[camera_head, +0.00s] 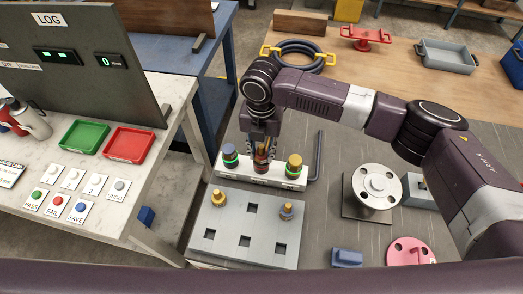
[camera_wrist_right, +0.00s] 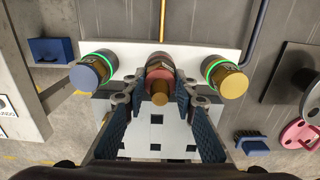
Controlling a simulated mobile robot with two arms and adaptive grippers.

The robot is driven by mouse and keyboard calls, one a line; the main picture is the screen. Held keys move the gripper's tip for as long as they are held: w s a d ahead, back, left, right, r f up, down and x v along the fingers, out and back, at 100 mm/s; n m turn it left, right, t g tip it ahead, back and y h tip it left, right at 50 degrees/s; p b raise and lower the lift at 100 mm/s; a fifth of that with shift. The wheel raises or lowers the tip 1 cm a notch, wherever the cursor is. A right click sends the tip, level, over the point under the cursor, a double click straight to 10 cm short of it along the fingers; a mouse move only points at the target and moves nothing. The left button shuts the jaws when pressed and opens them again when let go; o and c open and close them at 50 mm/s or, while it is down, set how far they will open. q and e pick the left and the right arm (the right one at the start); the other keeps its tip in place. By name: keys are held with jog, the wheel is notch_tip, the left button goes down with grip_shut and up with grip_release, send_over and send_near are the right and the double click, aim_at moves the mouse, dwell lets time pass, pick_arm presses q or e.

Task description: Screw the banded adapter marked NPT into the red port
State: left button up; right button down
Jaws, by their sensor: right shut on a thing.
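My right gripper (camera_head: 262,142) points down over the middle of a white port block (camera_head: 253,176). In the right wrist view its two fingers (camera_wrist_right: 161,102) flank an adapter with a brass end (camera_wrist_right: 160,99) and a reddish body. The gripper is shut on this adapter, which stands at the middle, red port (camera_head: 261,168). Its marking cannot be read, and the fingers hide part of it. I cannot tell how deep it sits. A blue-topped fitting (camera_head: 230,155) on the left and a yellow-topped one (camera_head: 294,163) on the right each have a lit green ring. My left gripper is not in view.
A grey holed rack (camera_head: 262,228) in front holds two more brass-tipped adapters (camera_head: 217,198), (camera_head: 286,210). A flanged disc (camera_head: 377,186), a pink plate (camera_head: 410,251) and a blue block (camera_head: 346,257) lie to the right. A dark bent rod (camera_head: 318,158) lies beside the port block.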

jog(key=m+p, duration=0.7)
jog(key=m, duration=0.1)
jog(key=shift+s+r+m, duration=0.1)
jog(key=shift+m, duration=0.2)
jog(key=shift+f+m, duration=0.25)
jog(key=shift+m, duration=1.55)
jog(key=m, duration=1.1)
jog(key=shift+m, duration=0.4)
